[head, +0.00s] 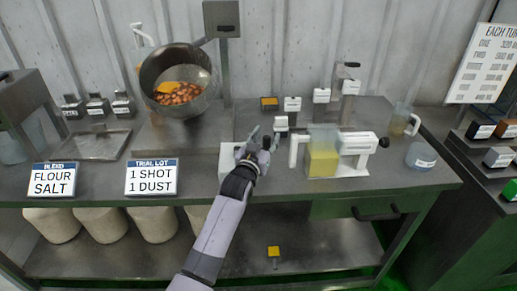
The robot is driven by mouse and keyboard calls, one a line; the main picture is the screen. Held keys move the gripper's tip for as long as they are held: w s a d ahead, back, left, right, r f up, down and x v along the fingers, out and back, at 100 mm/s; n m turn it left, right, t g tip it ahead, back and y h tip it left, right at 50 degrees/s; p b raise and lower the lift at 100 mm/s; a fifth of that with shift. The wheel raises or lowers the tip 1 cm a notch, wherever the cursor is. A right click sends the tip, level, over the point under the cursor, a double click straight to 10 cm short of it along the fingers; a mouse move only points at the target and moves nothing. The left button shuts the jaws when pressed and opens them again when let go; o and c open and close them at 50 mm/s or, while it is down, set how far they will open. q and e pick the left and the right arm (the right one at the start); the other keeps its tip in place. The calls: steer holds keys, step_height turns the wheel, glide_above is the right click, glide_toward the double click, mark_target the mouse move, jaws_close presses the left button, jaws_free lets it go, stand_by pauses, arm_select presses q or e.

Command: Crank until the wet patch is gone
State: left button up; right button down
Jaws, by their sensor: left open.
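A round metal drum (204,110) stands tilted open toward me at the back left, with orange-brown pieces (178,93) heaped in its lower part. A paler, glossy area shows on the inner wall right of the pieces; I cannot tell whether it is wet. My right gripper is not in view.
A clear container of yellow liquid (322,160) stands right of my left gripper, beside a white unit (356,145) with a dark knob. Signs reading FLOUR SALT (52,180) and 1 SHOT 1 DUST (151,178) stand along the front edge. A jug (401,120) stands farther right.

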arm_select(q)
steer(key=v, duration=1.1)
steer(key=shift+s, duration=0.15)
